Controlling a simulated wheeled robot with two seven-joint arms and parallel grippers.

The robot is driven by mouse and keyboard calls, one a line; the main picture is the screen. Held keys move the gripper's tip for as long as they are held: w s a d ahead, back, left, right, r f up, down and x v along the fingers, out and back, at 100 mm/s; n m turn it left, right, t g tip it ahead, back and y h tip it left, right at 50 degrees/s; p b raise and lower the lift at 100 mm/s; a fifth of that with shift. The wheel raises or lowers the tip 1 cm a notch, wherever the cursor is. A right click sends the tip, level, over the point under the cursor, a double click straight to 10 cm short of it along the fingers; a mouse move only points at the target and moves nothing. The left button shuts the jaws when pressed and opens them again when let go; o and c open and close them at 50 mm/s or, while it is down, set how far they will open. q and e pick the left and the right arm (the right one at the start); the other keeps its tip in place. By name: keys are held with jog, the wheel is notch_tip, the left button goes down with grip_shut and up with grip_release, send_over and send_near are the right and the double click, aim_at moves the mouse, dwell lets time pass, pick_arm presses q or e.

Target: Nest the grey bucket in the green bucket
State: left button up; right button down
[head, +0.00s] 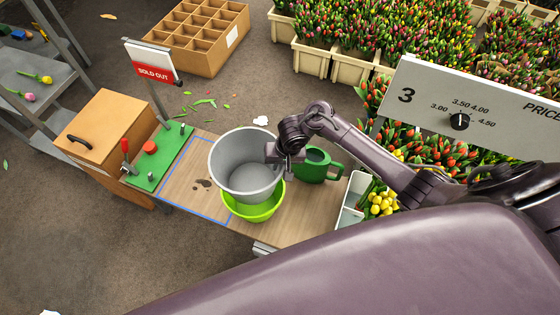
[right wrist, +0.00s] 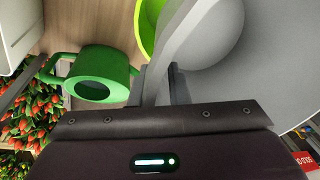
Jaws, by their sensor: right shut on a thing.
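The grey bucket (head: 241,170) is held above the green bucket (head: 256,208), which stands on the wooden table. The grey bucket covers much of the green bucket's opening, and its bottom is hidden, so I cannot tell whether it is inside the rim. My right gripper (head: 288,160) is shut on the grey bucket's right rim. In the right wrist view the grey bucket (right wrist: 215,35) fills the upper right, its wall between the fingers (right wrist: 165,85). A strip of the green bucket (right wrist: 148,22) shows behind it. My left gripper is not in view.
A green watering can (head: 314,165) stands close right of the buckets. A white crate (head: 352,196) with yellow tulips is further right. A blue-outlined area (head: 190,192) with dark spots lies left. A green board (head: 158,160) and orange box (head: 103,135) are beyond it.

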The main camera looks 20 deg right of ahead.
notch_tip(320, 180, down, 7)
jog(key=b, duration=0.3)
jog(key=shift+b, duration=0.35)
dwell(0.4)
jog(key=c, duration=1.3)
grip_release()
notch_tip(320, 180, up, 8)
jog(key=s+p, duration=0.1)
jog(key=p, duration=0.1)
jog(key=shift+s+d+p, duration=0.15)
jog(key=shift+d+p, duration=0.15)
jog(key=shift+d, duration=0.15)
jog(key=shift+f, duration=0.2)
